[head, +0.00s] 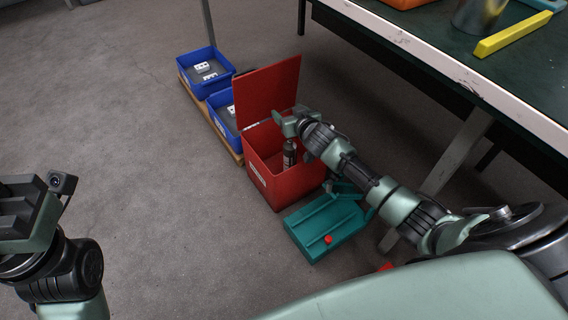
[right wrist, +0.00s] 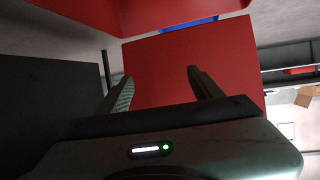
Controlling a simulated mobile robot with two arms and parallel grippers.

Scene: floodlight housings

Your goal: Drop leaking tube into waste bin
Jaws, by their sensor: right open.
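The red waste bin (head: 283,188) stands on the floor with its red lid (head: 268,90) raised. A dark, mostly upright tube (head: 290,153) with a pale label shows within the bin's opening, below my right gripper. Whether it rests on the bin's floor I cannot tell. My right gripper (head: 279,121) is over the bin near the lid. In the right wrist view its fingers (right wrist: 160,76) are apart with nothing between them, and red surfaces lie beyond. My left gripper (head: 28,212) is at the left edge, away from the bin; its fingertips are cut off.
Two blue crates (head: 206,72) with small white parts stand on a wooden pallet behind the bin. A teal case (head: 322,225) with a red knob lies in front of it. A green-topped table (head: 420,30) with a yellow bar is at upper right. Floor at left is clear.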

